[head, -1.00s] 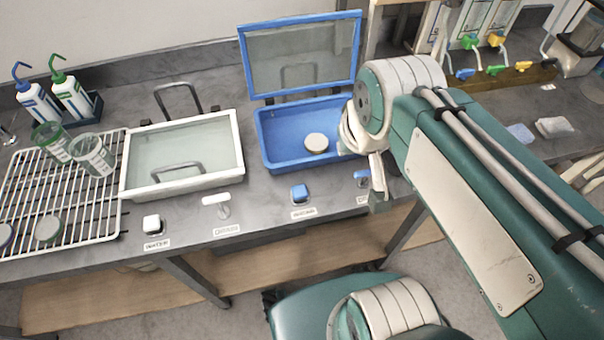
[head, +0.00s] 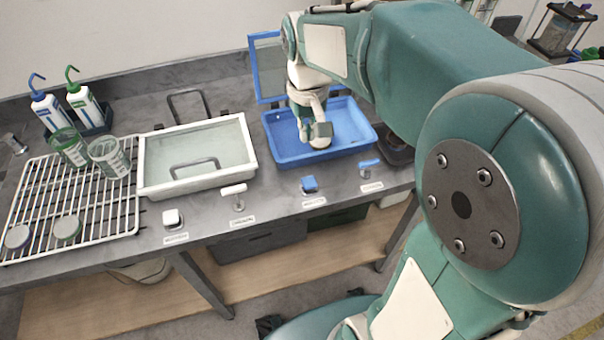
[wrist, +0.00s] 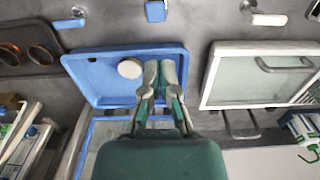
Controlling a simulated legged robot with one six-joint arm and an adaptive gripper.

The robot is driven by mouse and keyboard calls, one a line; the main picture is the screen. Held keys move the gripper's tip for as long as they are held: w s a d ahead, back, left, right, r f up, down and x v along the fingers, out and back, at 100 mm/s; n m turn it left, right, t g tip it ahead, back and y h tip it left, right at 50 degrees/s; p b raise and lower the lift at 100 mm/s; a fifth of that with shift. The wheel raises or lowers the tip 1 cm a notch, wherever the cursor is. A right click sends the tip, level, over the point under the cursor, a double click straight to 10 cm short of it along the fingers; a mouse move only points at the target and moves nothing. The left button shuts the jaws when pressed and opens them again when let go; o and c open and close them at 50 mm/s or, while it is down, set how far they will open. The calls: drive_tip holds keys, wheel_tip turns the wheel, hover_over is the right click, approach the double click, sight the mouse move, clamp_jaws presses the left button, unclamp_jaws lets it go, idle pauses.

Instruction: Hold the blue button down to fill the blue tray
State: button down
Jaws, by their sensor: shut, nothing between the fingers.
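The blue button (head: 309,184) stands on the bench front, in front of the blue tray (head: 370,146). It also shows at the top of the wrist view (wrist: 156,11). The blue tray, lid raised behind it, shows no clear water. The blue lever (head: 369,165) stands right of the button in the head view.
A white tray (head: 142,170) with clear liquid stands left of the blue one, with a white button (head: 171,217) and white lever (head: 236,190) before it. A wire rack (head: 60,195) with beakers and two bottles (head: 86,103) are further left.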

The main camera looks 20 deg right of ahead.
approach(308, 181)
wheel_tip(308, 181, down, 8)
drive_tip(key=shift+r, duration=0.1)
idle(0.7)
